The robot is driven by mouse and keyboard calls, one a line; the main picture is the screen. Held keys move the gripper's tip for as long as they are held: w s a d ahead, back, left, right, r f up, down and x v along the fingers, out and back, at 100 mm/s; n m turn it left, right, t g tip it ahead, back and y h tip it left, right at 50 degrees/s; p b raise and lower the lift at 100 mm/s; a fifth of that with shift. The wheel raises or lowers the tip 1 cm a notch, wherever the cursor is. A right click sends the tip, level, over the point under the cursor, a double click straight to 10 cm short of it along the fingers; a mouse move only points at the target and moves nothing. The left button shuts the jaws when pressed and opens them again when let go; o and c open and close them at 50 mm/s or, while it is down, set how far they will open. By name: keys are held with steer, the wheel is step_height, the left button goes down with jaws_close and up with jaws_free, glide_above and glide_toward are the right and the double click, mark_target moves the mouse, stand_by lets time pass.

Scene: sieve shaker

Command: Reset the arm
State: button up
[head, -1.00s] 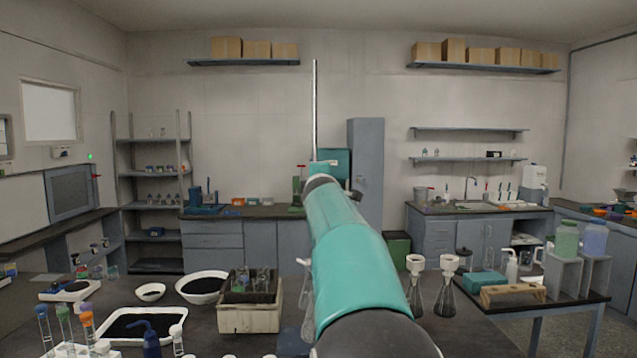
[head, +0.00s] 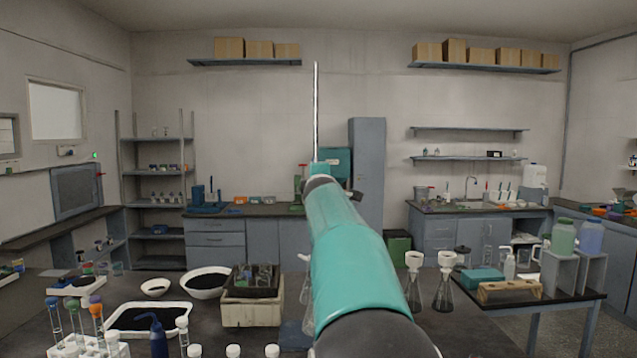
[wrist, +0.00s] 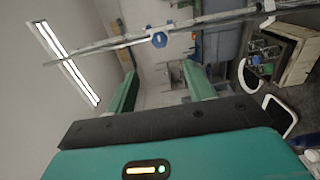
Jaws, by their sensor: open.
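My teal arm (head: 350,250) reaches forward over the dark bench in the head view, pointing away and slightly up. Its far end hides my gripper there. In the wrist view my gripper (wrist: 162,82) shows two green fingers spread apart, with nothing between them. The wrist picture is tilted on its side. A thin metal rod (head: 316,110) stands upright beyond the arm's end in the head view. A long rod-like shape (wrist: 110,44) crosses the wrist view beyond the fingers; I cannot tell if it touches them.
On the near bench stand a cream crate (head: 252,312) with glassware, a white tray (head: 110,331), a blue wash bottle (head: 158,340) and a tube rack at left. Flasks with funnels (head: 444,290) stand close right of my arm. The air above the bench is mostly clear.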

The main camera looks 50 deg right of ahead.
stand_by(0.3)
steer(key=s+a+f+m+g+y, duration=0.1)
steer(key=a+f+m+y, duration=0.15)
steer(key=a+f, duration=0.9)
steer(key=s+a+f+m+g+y, duration=0.15)
steer(key=a+y, duration=0.25)
steer(key=a, duration=1.7)
steer(key=s+a+f+m+g+y, duration=0.4)
steer(key=s+a+f+y, duration=0.3)
steer(key=s+a+f, duration=1.3)
steer(key=shift+a+f+m, duration=0.25)
steer(key=shift+a+m, duration=0.05)
steer(key=shift+a, duration=0.5)
steer(key=c, duration=0.3)
steer(key=shift+d, duration=0.15)
steer(key=shift+c, duration=0.2)
steer(key=shift+d, duration=0.1)
